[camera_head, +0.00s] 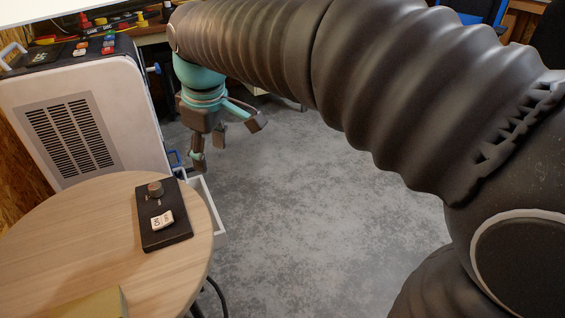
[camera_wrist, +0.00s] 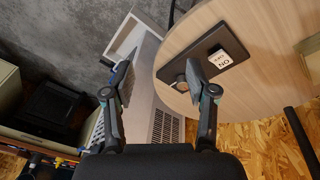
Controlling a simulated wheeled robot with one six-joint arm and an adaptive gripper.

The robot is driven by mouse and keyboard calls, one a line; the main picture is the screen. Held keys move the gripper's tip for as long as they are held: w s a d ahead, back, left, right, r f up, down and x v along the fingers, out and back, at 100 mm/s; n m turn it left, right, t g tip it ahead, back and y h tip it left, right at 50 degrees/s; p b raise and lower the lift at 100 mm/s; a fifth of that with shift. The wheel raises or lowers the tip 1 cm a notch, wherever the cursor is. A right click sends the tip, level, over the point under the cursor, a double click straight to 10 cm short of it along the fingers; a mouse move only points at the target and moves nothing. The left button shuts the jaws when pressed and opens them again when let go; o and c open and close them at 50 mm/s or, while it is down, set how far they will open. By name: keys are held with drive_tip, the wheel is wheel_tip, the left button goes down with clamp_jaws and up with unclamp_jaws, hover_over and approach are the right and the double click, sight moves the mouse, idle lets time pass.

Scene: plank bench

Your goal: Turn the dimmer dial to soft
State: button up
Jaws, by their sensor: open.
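The dimmer dial (camera_head: 155,188) is a small round grey-brown knob at the far end of a black panel (camera_head: 178,237) on a round wooden table (camera_head: 60,230). A white rocker switch (camera_head: 162,220) with lettering sits on the same panel. My gripper (camera_head: 226,142) is open and empty, above and beyond the table's far right edge, apart from the dial. In the wrist view my gripper (camera_wrist: 159,82) has its two fingers spread. The dial (camera_wrist: 180,85) shows there just beside the right fingertip, partly hidden by it. Its setting and any marks are too small to read.
A yellow block (camera_head: 98,304) lies at the table's near edge. A white cabinet (camera_head: 130,100) with a dark vent stands behind the table, with small coloured items on top. A white open frame (camera_head: 216,215) is beside the table. Grey floor to the right is clear.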

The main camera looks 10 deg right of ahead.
drive_tip(key=s+d+m+t+p, duration=0.2)
drive_tip(key=s+d+m, duration=0.4)
drive_tip(key=s+d, duration=0.3)
drive_tip(key=d+p, duration=0.1)
drive_tip(key=d, duration=0.2)
drive_tip(key=shift+m, duration=0.4)
drive_tip(key=s+d+f+m+t+h, duration=0.1)
drive_tip(key=s+d+f+m, duration=0.3)
drive_tip(key=s, duration=0.3)
drive_tip(key=shift+d+f, duration=0.5)
drive_tip(key=shift+d, duration=0.3)
drive_tip(key=shift+s, duration=0.1)
